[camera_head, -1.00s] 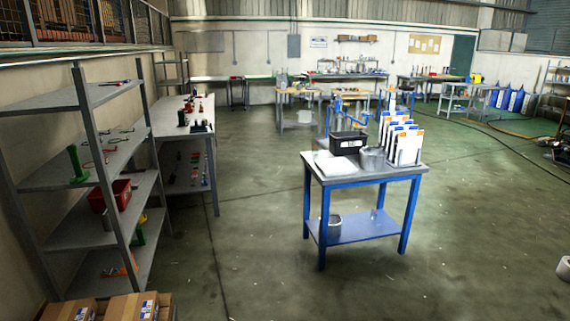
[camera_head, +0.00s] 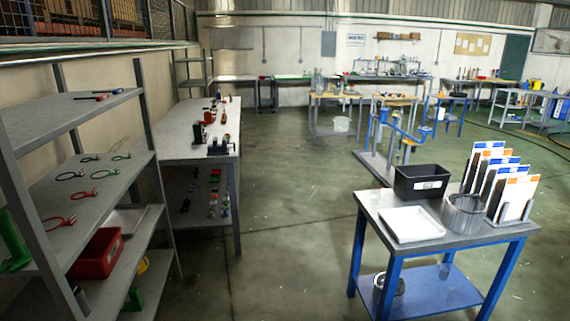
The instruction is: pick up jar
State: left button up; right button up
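I cannot pick out a jar for certain. The nearest candidate is a grey cylindrical container (camera_head: 464,213) on the blue-legged table (camera_head: 480,243) at the right, beside a white tray (camera_head: 412,224) and a black bin (camera_head: 420,181). Another round grey container (camera_head: 389,289) stands on that table's lower shelf. Small items on the far benches are too small to tell. Neither of my grippers shows in the view.
A grey shelf rack (camera_head: 75,222) with a red bin (camera_head: 95,253) stands close on the left. A long workbench (camera_head: 190,148) is behind it. Open floor (camera_head: 285,240) lies between these and the blue-legged table. More benches line the far wall.

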aim_at(376, 186)
jog(key=i+z, duration=0.1)
jog(key=i, duration=0.6)
jog(key=i+j+z, duration=0.1)
jog(key=i, duration=0.55)
jog(key=i+j+z, duration=0.15)
jog(key=i, duration=0.55)
jog(key=j, duration=0.1)
